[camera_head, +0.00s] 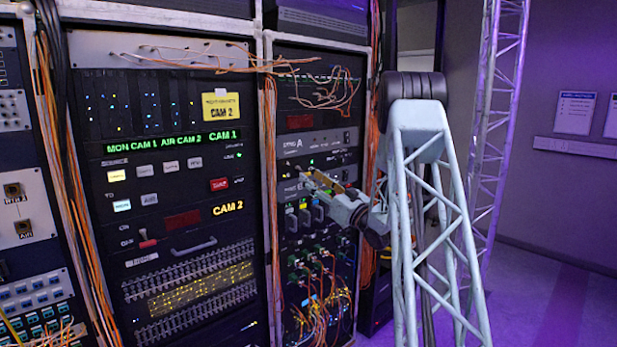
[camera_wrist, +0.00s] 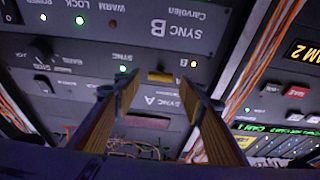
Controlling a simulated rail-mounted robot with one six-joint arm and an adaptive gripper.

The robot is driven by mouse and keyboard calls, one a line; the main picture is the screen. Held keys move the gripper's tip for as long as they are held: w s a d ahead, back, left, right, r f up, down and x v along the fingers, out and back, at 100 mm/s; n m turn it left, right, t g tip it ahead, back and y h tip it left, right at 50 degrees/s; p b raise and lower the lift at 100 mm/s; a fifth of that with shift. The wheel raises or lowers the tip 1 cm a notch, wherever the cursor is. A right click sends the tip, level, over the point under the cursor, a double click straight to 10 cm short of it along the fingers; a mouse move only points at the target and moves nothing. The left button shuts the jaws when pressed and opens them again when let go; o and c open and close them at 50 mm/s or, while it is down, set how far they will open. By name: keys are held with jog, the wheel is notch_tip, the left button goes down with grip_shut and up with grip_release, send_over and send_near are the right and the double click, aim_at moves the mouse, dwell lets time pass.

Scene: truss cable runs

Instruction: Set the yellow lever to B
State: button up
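The yellow lever (camera_wrist: 160,77) is a small yellow bar on the dark rack panel in the wrist view, where the panel lettering is upside down. It lies between the SYNC A and SYNC B lettering. My gripper (camera_wrist: 161,84) is open, with one tan finger on each side of the lever and a visible gap to each. In the head view my gripper (camera_head: 326,190) is at the middle rack, below the panel marked A; the lever cannot be made out there.
Loose orange cables (camera_head: 318,92) hang above, and a patch bay with cables (camera_head: 318,295) is below my gripper. The left rack (camera_head: 180,180) carries buttons and CAM displays. A dark knob (camera_wrist: 42,50) is left of the lever in the wrist view.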

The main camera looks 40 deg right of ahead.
jog(key=v, duration=0.8)
jog(key=shift+s, duration=0.2)
jog(key=shift+f, duration=0.1)
jog(key=shift+w+a, duration=0.1)
